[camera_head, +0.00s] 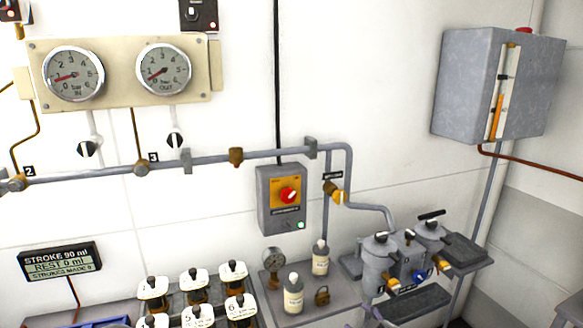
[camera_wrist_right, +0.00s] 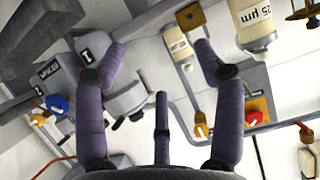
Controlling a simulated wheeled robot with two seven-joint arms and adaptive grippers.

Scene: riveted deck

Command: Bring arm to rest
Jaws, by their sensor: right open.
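My right gripper (camera_wrist_right: 160,55) shows in the right wrist view. Its dark purple fingers are spread wide, and one more finger stands up between them at the centre. It is open, and nothing is between the fingers. The wrist view is turned over, so labels and bottles appear upside down. Neither of my arms nor grippers shows in the head view. My left gripper is in neither view.
A grey control box (camera_head: 265,213), pipe (camera_head: 218,157), gauge panel (camera_head: 119,72) and cabinet (camera_head: 466,87) are on the wall.

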